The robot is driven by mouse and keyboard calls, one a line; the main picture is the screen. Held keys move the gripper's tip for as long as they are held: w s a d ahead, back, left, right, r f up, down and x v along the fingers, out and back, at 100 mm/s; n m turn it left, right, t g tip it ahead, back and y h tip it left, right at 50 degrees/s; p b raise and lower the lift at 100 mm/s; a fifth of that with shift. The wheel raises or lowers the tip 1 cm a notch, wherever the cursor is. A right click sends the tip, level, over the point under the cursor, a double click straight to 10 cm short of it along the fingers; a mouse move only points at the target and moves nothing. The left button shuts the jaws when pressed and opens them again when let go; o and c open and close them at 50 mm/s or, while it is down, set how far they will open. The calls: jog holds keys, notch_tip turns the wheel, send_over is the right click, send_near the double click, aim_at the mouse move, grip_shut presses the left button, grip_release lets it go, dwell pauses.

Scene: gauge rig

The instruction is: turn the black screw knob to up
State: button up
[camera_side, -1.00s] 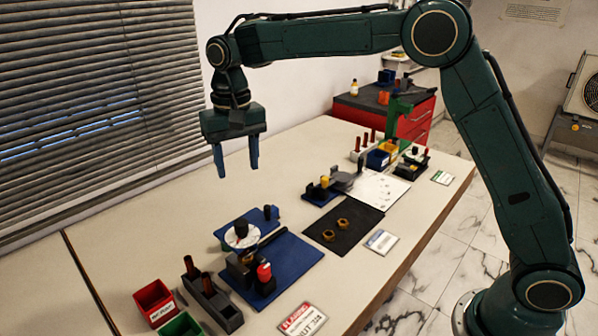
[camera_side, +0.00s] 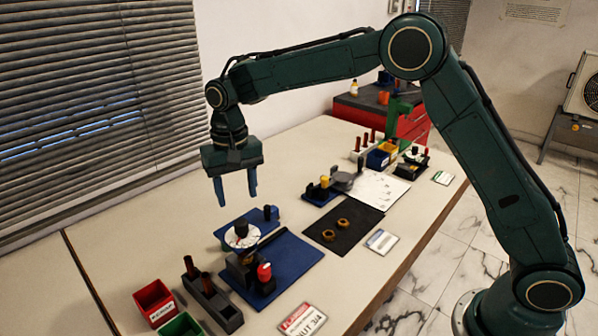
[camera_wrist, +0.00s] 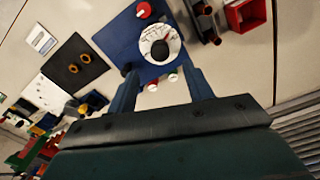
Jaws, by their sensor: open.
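The gauge with a white round dial (camera_side: 241,236) stands by a blue mat (camera_side: 290,262); the dial (camera_wrist: 160,45) also shows in the wrist view. A dark round part (camera_wrist: 126,69), perhaps the black screw knob, sits beside the dial near one fingertip; I cannot tell which way it points. A red knob (camera_side: 264,272) stands in front of the dial. My gripper (camera_side: 237,202) is open and empty, pointing down above the gauge, apart from it. In the wrist view its fingers (camera_wrist: 163,82) spread near the dial's lower edge.
A red bin (camera_side: 154,302), a green bin (camera_side: 182,327) and a dark holder (camera_side: 215,302) stand at the front left. A black mat with two brass rings (camera_side: 343,224) lies to the right.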

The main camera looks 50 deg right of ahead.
aim_at(241, 222)
jog(key=shift+f, duration=3.9)
jog(key=c, duration=1)
